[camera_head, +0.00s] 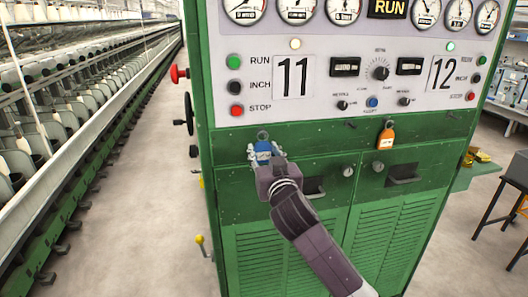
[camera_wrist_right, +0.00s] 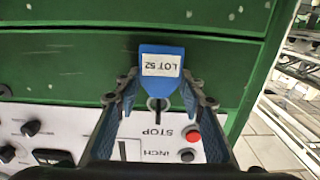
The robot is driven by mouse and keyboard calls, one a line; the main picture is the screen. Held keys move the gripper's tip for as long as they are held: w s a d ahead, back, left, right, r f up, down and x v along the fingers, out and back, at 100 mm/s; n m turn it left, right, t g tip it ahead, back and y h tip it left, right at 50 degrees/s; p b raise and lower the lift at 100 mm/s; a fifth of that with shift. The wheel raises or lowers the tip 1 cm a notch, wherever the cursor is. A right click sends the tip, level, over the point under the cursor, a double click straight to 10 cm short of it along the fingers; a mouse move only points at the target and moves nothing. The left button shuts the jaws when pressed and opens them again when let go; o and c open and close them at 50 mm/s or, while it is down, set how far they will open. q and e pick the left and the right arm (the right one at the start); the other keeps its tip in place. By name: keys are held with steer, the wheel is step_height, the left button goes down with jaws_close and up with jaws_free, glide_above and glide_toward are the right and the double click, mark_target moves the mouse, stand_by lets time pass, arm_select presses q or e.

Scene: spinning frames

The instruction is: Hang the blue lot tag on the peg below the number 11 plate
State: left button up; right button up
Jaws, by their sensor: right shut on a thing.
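The blue lot tag (camera_head: 264,149) is in front of the green cabinet, just below the number 11 plate (camera_head: 293,77). My right gripper (camera_head: 266,158) is shut on it. In the right wrist view the blue tag (camera_wrist_right: 161,50) lies between the two fingertips, its white label reading LOT 52. Its narrow end points toward the control panel. A small round fitting (camera_head: 263,135), at the place of the peg, shows right above the tag. I cannot tell whether the tag's hole is around the peg. My left gripper is out of view.
An orange tag (camera_head: 386,138) hangs below the number 12 plate (camera_head: 442,73). The white control panel (camera_head: 330,100) with buttons and knobs is just above my gripper. Drawer handles (camera_head: 314,186) sit below. A red knob (camera_head: 178,74) sticks out at the cabinet's left side.

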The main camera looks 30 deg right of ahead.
steer(key=o, duration=1.1)
